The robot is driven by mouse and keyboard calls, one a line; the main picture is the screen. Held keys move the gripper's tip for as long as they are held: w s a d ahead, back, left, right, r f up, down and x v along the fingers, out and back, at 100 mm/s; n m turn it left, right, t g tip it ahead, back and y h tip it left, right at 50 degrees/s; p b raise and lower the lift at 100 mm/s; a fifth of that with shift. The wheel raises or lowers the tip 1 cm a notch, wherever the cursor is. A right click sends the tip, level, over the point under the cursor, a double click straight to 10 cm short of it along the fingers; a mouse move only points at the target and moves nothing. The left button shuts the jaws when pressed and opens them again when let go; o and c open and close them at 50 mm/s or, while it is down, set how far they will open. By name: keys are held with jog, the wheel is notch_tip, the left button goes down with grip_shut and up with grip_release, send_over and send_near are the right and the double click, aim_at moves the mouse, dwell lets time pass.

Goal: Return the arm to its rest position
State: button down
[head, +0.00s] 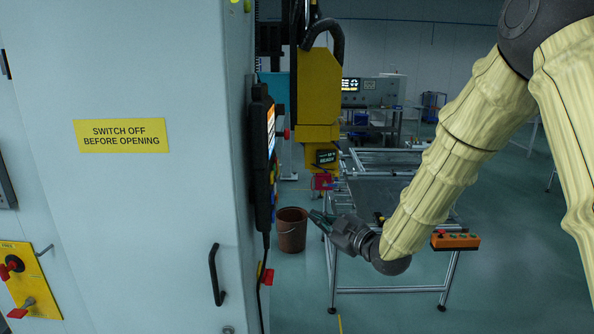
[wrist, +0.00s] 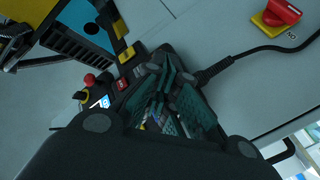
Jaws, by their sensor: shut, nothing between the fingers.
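My gripper (head: 318,217) is at the end of my cream-sleeved arm, which reaches down from the upper right in the head view. Its fingers point left toward the cabinet side and appear apart from everything. In the wrist view my gripper (wrist: 168,82) shows its dark green finger pads drawn together, with nothing held. The fingers hide part of a dark pendant behind them.
A grey cabinet (head: 120,220) fills the left, with a handle (head: 216,275) and a hanging pendant (head: 261,160). A brown bucket (head: 291,236) stands behind my gripper. A metal-framed table (head: 385,289) and orange button box (head: 455,241) are near my forearm. A red switch (wrist: 282,12) shows in the wrist view.

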jog(key=s+d+f+m+g+h, duration=0.25)
jog(key=s+f, duration=0.35)
jog(key=f, duration=0.5)
jog(key=s+d+f+m+g+h, duration=0.15)
jog(key=s+d+f+m, duration=0.3)
jog(key=f, duration=0.75)
jog(key=s+d+f+m+g+h, duration=0.1)
jog(key=s+d+f+m+h, duration=0.15)
jog(key=s+f, duration=0.65)
jog(key=s+d+f+m+g+h, duration=0.1)
jog(key=s+d+f+m+g, duration=0.1)
jog(key=s+f, duration=0.4)
jog(key=s+d+f+m+g+h, duration=0.1)
jog(key=s+f, duration=0.5)
jog(key=s, duration=0.9)
jog(key=s+d+f+m+g+h, duration=0.2)
jog(key=s+d+f+g, duration=0.3)
jog(key=s, duration=0.5)
jog(key=shift+s+d+f+m, duration=0.25)
jog(key=shift+d+f+m, duration=0.1)
jog(key=shift+f+m, duration=0.25)
jog(key=shift+w+a, duration=0.1)
